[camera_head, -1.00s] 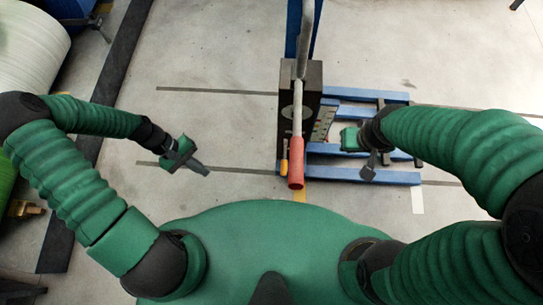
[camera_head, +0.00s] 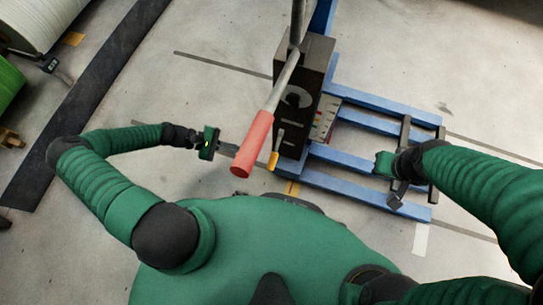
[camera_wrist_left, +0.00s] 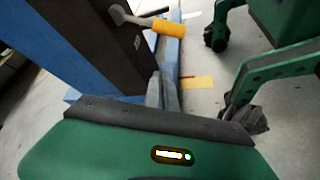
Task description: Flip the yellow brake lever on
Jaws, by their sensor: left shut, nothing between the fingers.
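The yellow brake lever (camera_head: 273,160) is a short handle low on the near face of a dark box (camera_head: 300,95), just right of a larger red-handled lever (camera_head: 253,143). In the left wrist view the yellow lever (camera_wrist_left: 168,28) sticks out sideways from the dark box, beyond the fingers. My left gripper (camera_head: 231,150) is left of both levers, its fingertips close to the red grip in the picture. Its fingers (camera_wrist_left: 163,92) are shut and empty, apart from the yellow lever. My right gripper (camera_head: 397,196) hangs over the blue frame; its finger opening is unclear.
The blue frame (camera_head: 365,122) extends right from the dark box along the floor. A blue post rises at the box's back. A white roll (camera_head: 35,22) and a green roll (camera_head: 8,85) stand far left. Open floor (camera_head: 190,95) lies left of the box.

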